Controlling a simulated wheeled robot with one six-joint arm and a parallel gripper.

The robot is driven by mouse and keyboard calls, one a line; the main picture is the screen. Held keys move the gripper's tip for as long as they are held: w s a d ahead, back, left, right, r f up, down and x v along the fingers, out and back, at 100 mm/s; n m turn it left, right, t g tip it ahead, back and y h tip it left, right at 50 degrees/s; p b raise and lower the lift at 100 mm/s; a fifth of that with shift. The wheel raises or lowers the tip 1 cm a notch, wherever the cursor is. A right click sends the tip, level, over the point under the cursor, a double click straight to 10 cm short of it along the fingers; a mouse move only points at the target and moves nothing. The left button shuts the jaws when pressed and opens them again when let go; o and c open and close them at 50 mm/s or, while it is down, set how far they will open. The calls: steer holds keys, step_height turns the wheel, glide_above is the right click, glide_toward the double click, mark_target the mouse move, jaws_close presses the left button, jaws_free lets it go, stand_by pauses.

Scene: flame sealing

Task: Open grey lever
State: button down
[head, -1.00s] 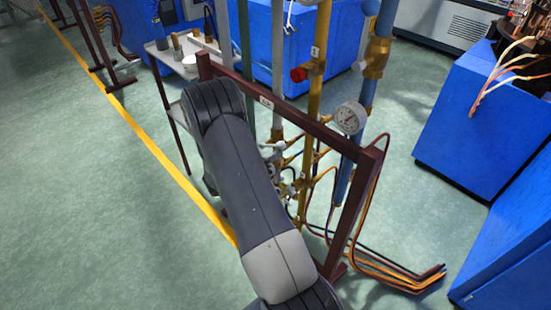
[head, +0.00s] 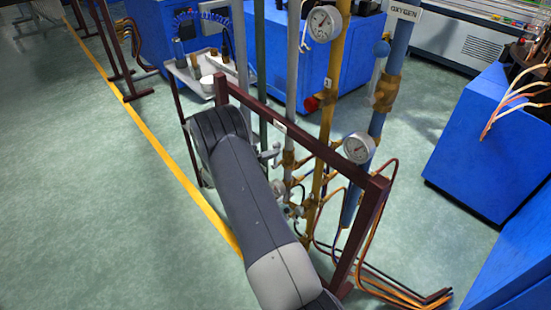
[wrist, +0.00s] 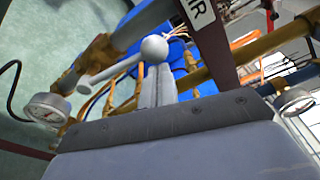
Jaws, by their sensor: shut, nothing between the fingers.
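In the wrist view a grey lever (wrist: 108,71) with a round ball end runs from a brass valve at left toward the picture's middle. My gripper (wrist: 157,72) has its two light-grey fingers together, with their tips right by the ball end. I cannot tell whether they touch it. Nothing is between the fingers. In the head view my arm covers the gripper. Small silver handles (head: 269,154) show on the pipes just right of the arm, but I cannot tell which one is this lever.
A dark red frame (head: 300,135) carries grey, yellow and blue pipes, with a pressure gauge (head: 358,148) and a red knob (head: 311,104). Hoses (head: 405,290) trail on the floor at right. Blue cabinets (head: 480,150) stand beyond.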

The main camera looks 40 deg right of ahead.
steer(key=shift+w+r, duration=0.15)
steer(key=shift+w, duration=0.5)
steer(key=shift+a, duration=0.1)
steer(key=s+a+b, duration=0.2)
steer(key=s+a, duration=0.1)
steer(key=a, duration=0.8)
steer(key=shift+f, duration=0.25)
stand_by(0.3)
steer(key=s+d+f+m, duration=0.2)
steer(key=d+m, duration=0.1)
steer(key=d, duration=0.3)
steer(key=s+d+f+m+t+y+b, duration=0.1)
steer(key=s+d+f+m, duration=0.1)
steer(key=d, duration=0.3)
steer(key=shift+d+m, duration=0.35)
steer(key=shift+m, duration=0.55)
